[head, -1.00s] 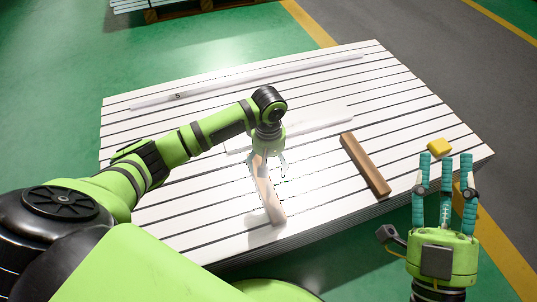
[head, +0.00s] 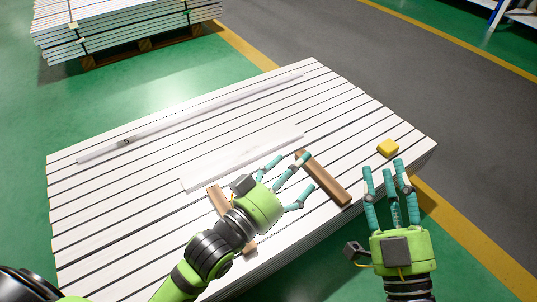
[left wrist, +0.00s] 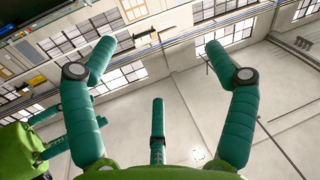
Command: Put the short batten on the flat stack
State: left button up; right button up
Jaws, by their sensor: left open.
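Two brown wooden battens lie on the flat stack of white profiles (head: 110,215). The left batten (head: 215,198) is partly hidden behind my left gripper; the right batten (head: 326,182) lies just beyond that gripper's fingers. I cannot tell surely which is shorter. My left gripper (head: 295,172) is open, with spread fingers pointing up and right over the stack. In the left wrist view its fingers (left wrist: 157,75) are apart and empty, facing windows and a pale wall. My right gripper (head: 385,178) is open and empty off the stack's right front edge.
A yellow block (head: 388,147) sits near the stack's right corner. A long white profile (head: 190,117) and a shorter white piece (head: 240,157) lie on top. Another palletised stack (head: 125,30) stands behind, on the green floor. The stack's left part is clear.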

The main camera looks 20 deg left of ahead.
pick_arm(q)
jog(key=s+a+r+m+t, duration=0.1)
jog(key=s+a+r+t, duration=0.1)
jog(key=r, duration=0.2)
jog(key=s+a+r+m+t+y, duration=0.1)
jog(key=s+a+r+t, duration=0.1)
jog(key=r, duration=0.2)
jog(key=shift+s, duration=0.25)
